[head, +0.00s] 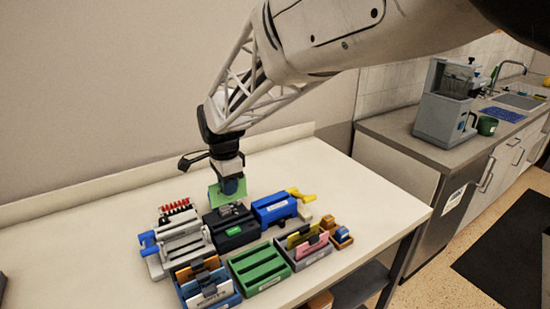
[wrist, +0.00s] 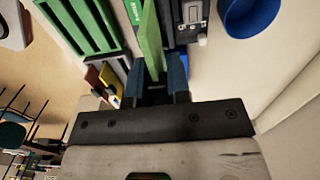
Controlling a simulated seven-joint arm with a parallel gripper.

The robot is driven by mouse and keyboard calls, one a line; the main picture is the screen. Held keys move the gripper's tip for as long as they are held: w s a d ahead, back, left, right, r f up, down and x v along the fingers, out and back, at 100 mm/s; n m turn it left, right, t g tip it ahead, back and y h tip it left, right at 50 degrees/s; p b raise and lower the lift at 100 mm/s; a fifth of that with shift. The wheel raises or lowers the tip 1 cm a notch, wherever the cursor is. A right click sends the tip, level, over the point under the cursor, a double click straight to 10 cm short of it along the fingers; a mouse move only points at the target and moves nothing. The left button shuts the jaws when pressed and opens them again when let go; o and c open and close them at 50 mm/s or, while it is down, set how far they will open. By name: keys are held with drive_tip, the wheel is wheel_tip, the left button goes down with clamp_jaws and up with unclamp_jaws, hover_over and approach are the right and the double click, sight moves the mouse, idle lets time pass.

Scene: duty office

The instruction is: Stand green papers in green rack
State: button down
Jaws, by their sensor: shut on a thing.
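My gripper (head: 226,180) is shut on a green paper (head: 214,195) in the head view, above the back of the table behind a black device. In the wrist view the green paper (wrist: 152,38) stands on edge between the two blue fingertips (wrist: 154,82). The green rack (head: 259,268) sits at the table's front, between a blue rack and a grey rack, and its long slots look empty. It also shows in the wrist view (wrist: 82,25) at upper left, apart from the held paper. The paper's lower part is partly hidden in the head view.
The blue rack (head: 226,301) holds orange and white papers; the grey rack (head: 318,257) holds pink and yellow ones. A black device (head: 236,238), a blue punch (head: 273,209) and a white binding machine (head: 182,244) stand behind. A blue round container (wrist: 248,15) shows in the wrist view.

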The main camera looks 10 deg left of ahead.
idle(0.3)
drive_tip(key=s+d+f, duration=0.3)
drive_tip(key=s+d, duration=0.4)
drive_tip(key=d, duration=0.1)
drive_tip(key=shift+s+f, duration=0.3)
drive_tip(key=shift+f, duration=0.3)
drive_tip(key=shift+f, duration=3.85)
drive_tip(key=c, duration=1)
unclamp_jaws()
